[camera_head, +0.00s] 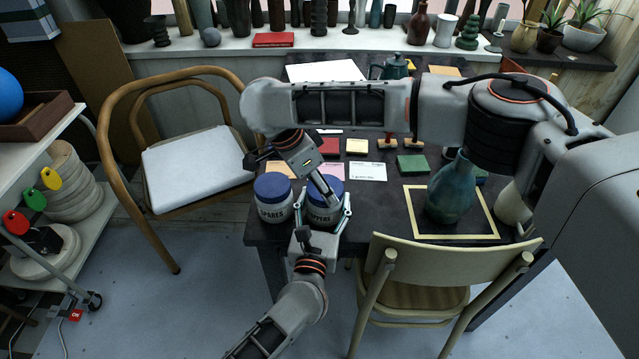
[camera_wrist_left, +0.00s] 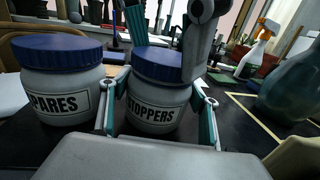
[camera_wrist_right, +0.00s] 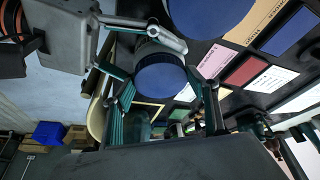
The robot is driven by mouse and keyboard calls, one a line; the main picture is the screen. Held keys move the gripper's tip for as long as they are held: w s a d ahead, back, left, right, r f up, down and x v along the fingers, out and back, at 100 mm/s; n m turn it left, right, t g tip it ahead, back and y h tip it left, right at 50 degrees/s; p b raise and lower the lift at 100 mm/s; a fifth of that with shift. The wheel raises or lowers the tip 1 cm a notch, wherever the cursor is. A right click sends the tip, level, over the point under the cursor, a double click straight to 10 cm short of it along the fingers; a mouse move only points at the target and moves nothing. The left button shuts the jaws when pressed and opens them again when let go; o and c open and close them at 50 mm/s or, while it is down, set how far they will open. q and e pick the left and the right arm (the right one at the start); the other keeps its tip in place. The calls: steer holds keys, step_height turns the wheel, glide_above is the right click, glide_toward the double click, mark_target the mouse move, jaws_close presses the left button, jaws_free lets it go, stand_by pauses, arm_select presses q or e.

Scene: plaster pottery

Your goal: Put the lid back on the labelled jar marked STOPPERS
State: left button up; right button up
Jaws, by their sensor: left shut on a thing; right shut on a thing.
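The STOPPERS jar (camera_head: 322,217) is a grey jar with a black-edged white label, upright at the front left of the dark table; its label reads clearly in the left wrist view (camera_wrist_left: 152,114). My left gripper (camera_head: 324,222) is shut around the jar's body. The blue lid (camera_wrist_left: 158,65) is on top of the jar, level; any gap at the rim is too small to tell. My right gripper (camera_head: 326,190) comes from above and is shut on the lid, with one finger hiding part of it. The right wrist view shows the lid's round top (camera_wrist_right: 160,80) between its fingers.
The SPARES jar (camera_head: 273,198), with its own blue lid, stands close on the left. Cards and coloured blocks (camera_head: 411,165) lie behind. A teal vase (camera_head: 452,190) stands inside a yellow outline on the right. A wooden chair (camera_head: 440,275) is at the front edge.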

steer(key=shift+d, duration=0.1)
steer(key=o, duration=0.9)
steer(key=shift+w, duration=0.1)
steer(key=shift+r, duration=0.1)
steer(key=shift+r, duration=2.2)
steer(key=shift+c, duration=0.4)
